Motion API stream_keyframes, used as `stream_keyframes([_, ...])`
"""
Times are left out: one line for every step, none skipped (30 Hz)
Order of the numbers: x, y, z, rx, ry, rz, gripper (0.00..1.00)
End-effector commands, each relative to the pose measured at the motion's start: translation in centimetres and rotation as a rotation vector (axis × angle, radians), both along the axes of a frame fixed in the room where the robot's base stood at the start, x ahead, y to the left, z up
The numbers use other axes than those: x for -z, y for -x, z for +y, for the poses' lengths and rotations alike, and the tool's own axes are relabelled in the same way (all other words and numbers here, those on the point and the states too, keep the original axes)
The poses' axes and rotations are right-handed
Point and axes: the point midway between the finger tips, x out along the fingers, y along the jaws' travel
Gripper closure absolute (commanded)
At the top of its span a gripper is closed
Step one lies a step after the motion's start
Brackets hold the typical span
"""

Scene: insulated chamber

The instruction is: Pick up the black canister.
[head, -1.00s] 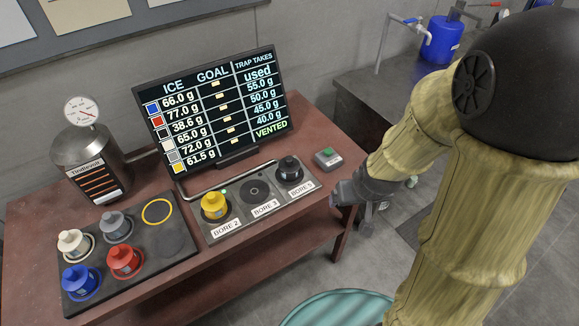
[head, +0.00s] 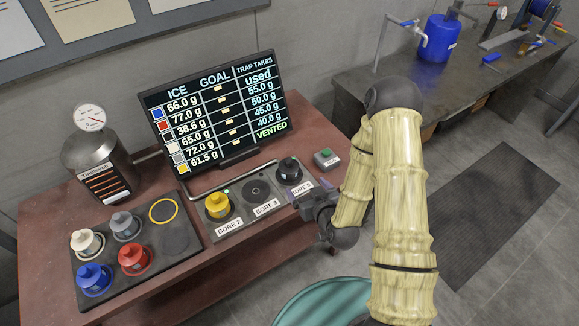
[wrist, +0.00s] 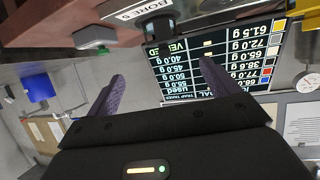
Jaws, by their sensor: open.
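The black canister (head: 289,168) stands upright in the bore marked 5, at the right end of the grey bore plate (head: 232,226). My gripper (head: 303,192) is open and empty, just in front of that bore near its label, and partly covers the label. In the wrist view the picture is upside down. There the black canister (wrist: 157,28) appears beyond the spread purple fingers (wrist: 152,82), roughly in line with the gap between them. The gripper appears apart from the canister, though the exact distance is hard to tell.
A yellow canister (head: 218,205) stands in bore 2; bore 3 (head: 256,192) is empty. A monitor (head: 217,110) stands behind the plate, a green-button box (head: 326,158) to its right. Left, a dark tray (head: 178,240) holds white, grey, blue and red canisters, near a metal vessel (head: 97,160).

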Motion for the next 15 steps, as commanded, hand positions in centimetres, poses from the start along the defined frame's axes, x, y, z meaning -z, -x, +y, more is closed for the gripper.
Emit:
stream_keyframes([-0.02, 0.03, 0.02, 0.002, -0.004, -0.005, 0.12])
stream_keyframes([-0.01, 0.02, 0.03, 0.003, -0.004, -0.007, 0.12])
stream_keyframes([-0.02, 0.0, 0.02, 0.003, -0.004, -0.008, 0.12])
stream_keyframes([-0.02, 0.0, 0.02, 0.002, -0.004, -0.008, 0.12])
stream_keyframes([-0.01, -0.01, 0.02, 0.002, -0.003, -0.007, 0.12])
stream_keyframes([-0.01, -0.01, 0.02, 0.002, -0.003, -0.007, 0.12])
stream_keyframes([-0.02, -0.02, 0.01, 0.002, -0.003, -0.007, 0.12])
stream_keyframes([-0.02, -0.02, 0.01, 0.002, -0.003, -0.007, 0.12])
stream_keyframes([0.0, -0.02, 0.01, 0.002, -0.003, -0.007, 0.12])
stream_keyframes([0.02, -0.05, 0.01, 0.002, -0.003, -0.007, 0.12])
stream_keyframes([0.07, -0.08, 0.01, 0.002, -0.004, -0.008, 0.12])
stream_keyframes([0.14, -0.16, 0.03, 0.002, -0.004, -0.008, 0.12])
stream_keyframes([0.21, -0.22, 0.05, 0.002, -0.003, -0.01, 0.12])
stream_keyframes([0.31, -0.31, 0.09, 0.002, -0.003, -0.01, 0.12])
stream_keyframes([0.45, -0.41, 0.12, 0.001, -0.004, -0.009, 0.12])
